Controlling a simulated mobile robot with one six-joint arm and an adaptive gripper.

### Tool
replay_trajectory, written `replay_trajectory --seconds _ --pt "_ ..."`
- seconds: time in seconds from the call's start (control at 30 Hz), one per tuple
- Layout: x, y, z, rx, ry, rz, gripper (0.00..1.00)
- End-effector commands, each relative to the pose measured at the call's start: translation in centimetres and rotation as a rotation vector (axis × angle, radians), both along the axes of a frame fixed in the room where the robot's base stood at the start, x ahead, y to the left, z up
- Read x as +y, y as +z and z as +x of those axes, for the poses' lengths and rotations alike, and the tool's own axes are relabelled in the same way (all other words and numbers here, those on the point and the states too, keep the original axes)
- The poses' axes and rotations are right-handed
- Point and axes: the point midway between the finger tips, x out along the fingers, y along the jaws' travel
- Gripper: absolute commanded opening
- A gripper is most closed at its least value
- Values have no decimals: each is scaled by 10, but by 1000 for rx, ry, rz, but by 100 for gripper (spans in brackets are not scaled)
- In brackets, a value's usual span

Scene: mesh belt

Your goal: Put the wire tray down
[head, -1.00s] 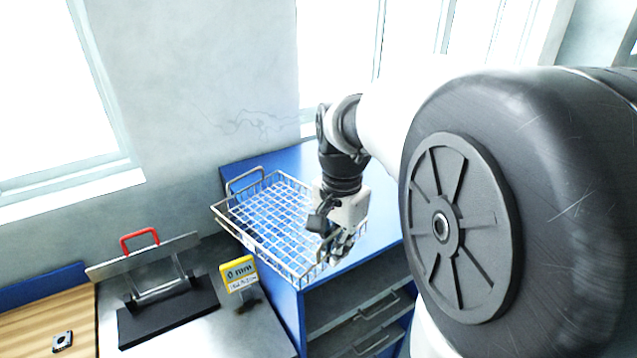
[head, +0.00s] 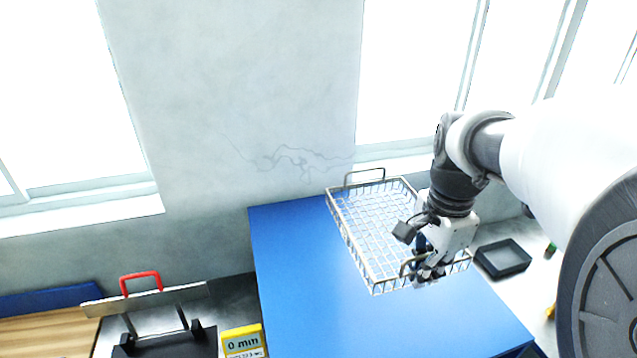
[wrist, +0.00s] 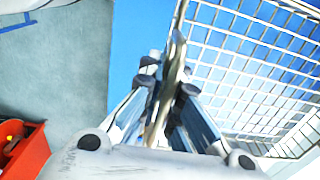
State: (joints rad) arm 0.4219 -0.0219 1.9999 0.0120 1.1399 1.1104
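The wire tray (head: 372,229) is a shallow silver mesh basket with a raised handle at each end. In the head view it is over the right part of the blue worktop (head: 300,275); I cannot tell whether it touches the surface. My gripper (head: 428,268) is at the tray's near right end, on the near handle. In the wrist view the fingers (wrist: 168,95) are closed on that metal handle, with the mesh of the tray (wrist: 245,60) to the right. The far handle is free.
A dark shallow box (head: 503,259) lies on a pale surface to the right. At left are a device with a red handle (head: 140,278), a yellow sign reading "0 mm" (head: 243,341) and a wooden board (head: 50,325). The left part of the blue worktop is clear. The wrist view shows an orange-red bin (wrist: 22,150).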

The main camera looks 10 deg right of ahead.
Motion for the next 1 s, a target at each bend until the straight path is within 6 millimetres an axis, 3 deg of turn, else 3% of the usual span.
replay_trajectory --seconds 0.4,1.0 --pt "1 -112 -1 6 0 3 0" --pt "0 -182 0 1 1 1 0"
